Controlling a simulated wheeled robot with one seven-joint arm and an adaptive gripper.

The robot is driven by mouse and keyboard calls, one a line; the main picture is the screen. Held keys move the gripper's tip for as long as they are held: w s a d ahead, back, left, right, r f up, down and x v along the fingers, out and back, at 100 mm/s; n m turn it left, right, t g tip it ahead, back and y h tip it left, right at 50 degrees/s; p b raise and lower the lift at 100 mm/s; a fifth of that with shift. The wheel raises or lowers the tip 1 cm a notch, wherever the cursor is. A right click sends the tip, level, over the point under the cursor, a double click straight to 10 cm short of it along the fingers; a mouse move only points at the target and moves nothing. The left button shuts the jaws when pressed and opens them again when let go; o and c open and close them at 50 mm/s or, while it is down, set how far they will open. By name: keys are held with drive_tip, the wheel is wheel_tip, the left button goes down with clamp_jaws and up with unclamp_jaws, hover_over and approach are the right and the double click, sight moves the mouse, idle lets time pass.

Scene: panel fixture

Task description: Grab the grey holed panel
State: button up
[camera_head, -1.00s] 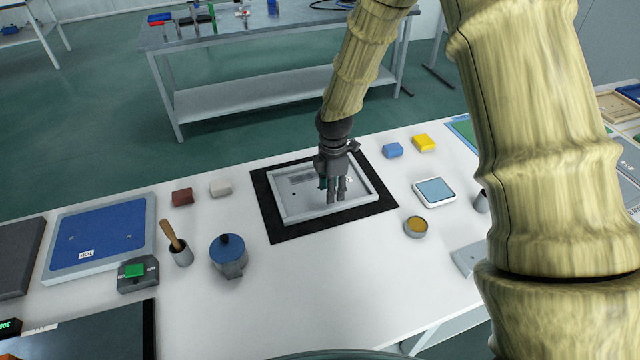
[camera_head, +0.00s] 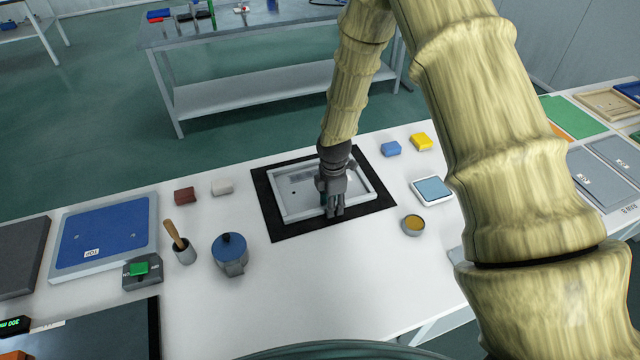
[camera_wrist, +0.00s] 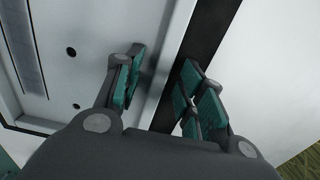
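The light grey holed panel (camera_head: 300,190) has a raised rim and lies flat on a black mat (camera_head: 276,226) in the middle of the white table. In the wrist view its pale face (camera_wrist: 85,70) shows two dark holes and a long grey strip. My gripper (camera_head: 334,212) points down at the panel's near edge, right of its middle. In the wrist view my gripper (camera_wrist: 160,88) is open, with one teal-padded finger on the panel's inner side and the other over the black mat. The rim runs between them. I cannot tell whether the fingers touch it.
A yellow-topped tin (camera_head: 412,225), a blue-topped tile (camera_head: 432,190) and small blocks (camera_head: 391,149) lie to the right.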

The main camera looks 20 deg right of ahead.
clamp_jaws()
drive_tip(key=shift+r, duration=0.1)
idle(0.3)
